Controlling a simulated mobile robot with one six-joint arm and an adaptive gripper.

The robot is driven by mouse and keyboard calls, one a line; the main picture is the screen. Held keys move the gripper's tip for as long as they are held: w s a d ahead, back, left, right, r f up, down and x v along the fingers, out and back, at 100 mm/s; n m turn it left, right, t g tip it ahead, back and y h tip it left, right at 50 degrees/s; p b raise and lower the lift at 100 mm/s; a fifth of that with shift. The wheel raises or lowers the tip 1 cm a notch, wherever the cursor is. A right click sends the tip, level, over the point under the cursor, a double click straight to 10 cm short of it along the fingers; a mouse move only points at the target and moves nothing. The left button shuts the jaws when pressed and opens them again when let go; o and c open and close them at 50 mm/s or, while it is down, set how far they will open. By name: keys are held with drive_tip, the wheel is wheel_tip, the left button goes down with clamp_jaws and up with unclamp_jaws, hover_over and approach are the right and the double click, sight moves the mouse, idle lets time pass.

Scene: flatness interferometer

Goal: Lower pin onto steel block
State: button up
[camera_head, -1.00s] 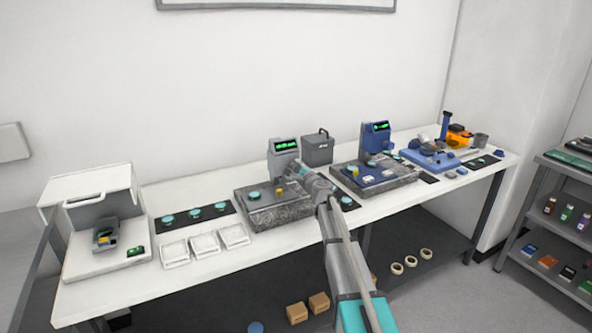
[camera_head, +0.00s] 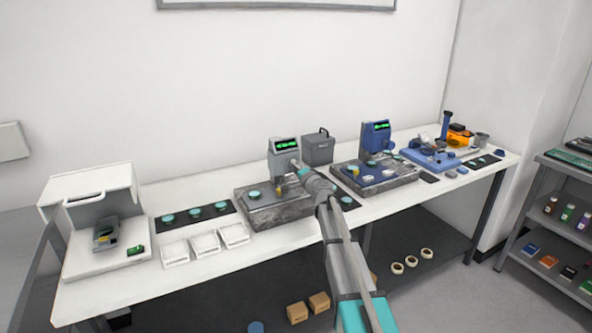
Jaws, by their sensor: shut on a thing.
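My gripper (camera_head: 295,165) is at the front of the grey gauge stand's display head (camera_head: 285,146), high over the dark stone plate (camera_head: 262,221). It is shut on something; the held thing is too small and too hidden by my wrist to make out. I cannot pick out the pin for certain. A small yellow part (camera_head: 281,190) shows below and left of my gripper, close over the plate. I cannot tell whether it belongs to the pin or the block. A teal disc (camera_head: 254,193) lies on the plate's left part.
A second stone plate with a blue gauge (camera_head: 376,137) stands to the right. A grey box (camera_head: 318,150) is behind my wrist. White trays (camera_head: 204,243) and a black mat (camera_head: 178,224) with teal discs lie left. My forearm crosses the bench's front edge.

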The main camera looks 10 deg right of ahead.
idle(0.4)
drive_tip(key=o, duration=1.2)
drive_tip(key=shift+c, duration=0.2)
drive_tip(key=v, duration=1.2)
